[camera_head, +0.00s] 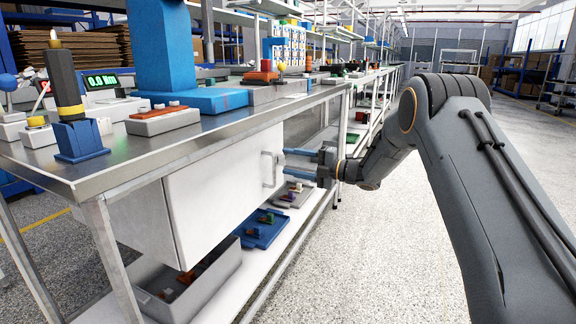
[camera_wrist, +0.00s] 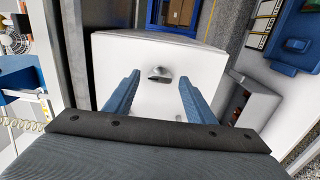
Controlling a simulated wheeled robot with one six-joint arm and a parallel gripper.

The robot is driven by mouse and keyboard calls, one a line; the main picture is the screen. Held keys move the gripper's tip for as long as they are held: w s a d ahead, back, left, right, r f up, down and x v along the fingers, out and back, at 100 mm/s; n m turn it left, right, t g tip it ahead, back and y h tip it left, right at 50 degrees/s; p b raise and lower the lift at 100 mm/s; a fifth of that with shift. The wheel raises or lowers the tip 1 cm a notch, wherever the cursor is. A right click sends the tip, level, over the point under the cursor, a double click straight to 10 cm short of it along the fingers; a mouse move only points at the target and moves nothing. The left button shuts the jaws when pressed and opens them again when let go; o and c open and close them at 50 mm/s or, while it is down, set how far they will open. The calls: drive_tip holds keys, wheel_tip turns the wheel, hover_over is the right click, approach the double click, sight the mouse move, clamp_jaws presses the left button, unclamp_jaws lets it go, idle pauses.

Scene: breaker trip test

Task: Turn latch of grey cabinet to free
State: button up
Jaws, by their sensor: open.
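The grey cabinet (camera_head: 215,190) hangs under the metal workbench, with its pale front closed. A pale handle-like fitting (camera_head: 268,170) stands out near its right end in the head view. In the wrist view the cabinet face (camera_wrist: 115,60) fills the middle, and a small grey latch (camera_wrist: 160,77) sticks out from it, lying roughly crosswise. My gripper (camera_head: 286,162) is open, its two blue fingers pointing at the cabinet beside the fitting. In the wrist view the gripper (camera_wrist: 159,78) has one finger either side of the latch, with clear gaps. I cannot tell whether the fingertips reach its depth.
The workbench top (camera_head: 110,172) overhangs the cabinet. Below are a grey open bin (camera_head: 205,290) and a blue tray (camera_head: 262,232) with small parts on a lower shelf. A bench leg (camera_head: 343,120) stands behind my gripper. The speckled floor (camera_head: 370,270) in front is clear.

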drive_tip(key=shift+x, duration=0.8)
drive_tip(key=c, duration=1)
drive_tip(key=shift+c, duration=0.2)
